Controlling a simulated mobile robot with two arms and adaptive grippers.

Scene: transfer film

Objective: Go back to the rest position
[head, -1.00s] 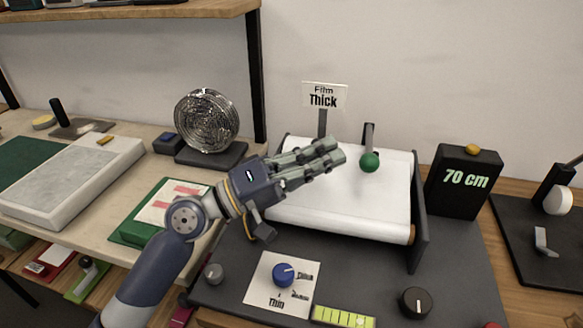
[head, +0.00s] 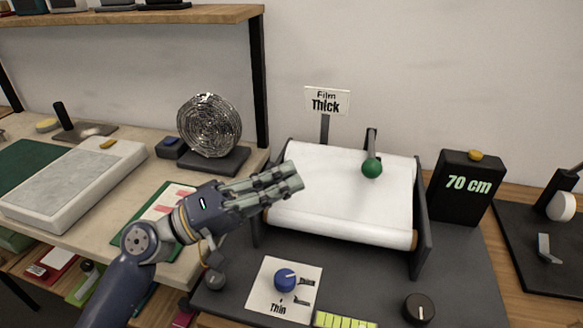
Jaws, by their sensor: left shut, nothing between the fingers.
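My left gripper (head: 292,177) is shut and empty. It is in the air, in front of the left edge of the film machine, with its fingers pointing right over the white film roll (head: 345,195). The machine has a lever with a green ball knob (head: 371,168) and a sign reading "Film Thick" (head: 327,101). A blue dial (head: 285,279) sits on a white plate in front, its pointer hard to make out. My right gripper is not in view.
A black box reading "70 cm" (head: 467,188) stands to the right of the machine. A round metallic disc on a stand (head: 209,125) is behind my left arm. A grey slab (head: 75,180) and a green board (head: 145,232) lie at left. A black knob (head: 419,308) is in front.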

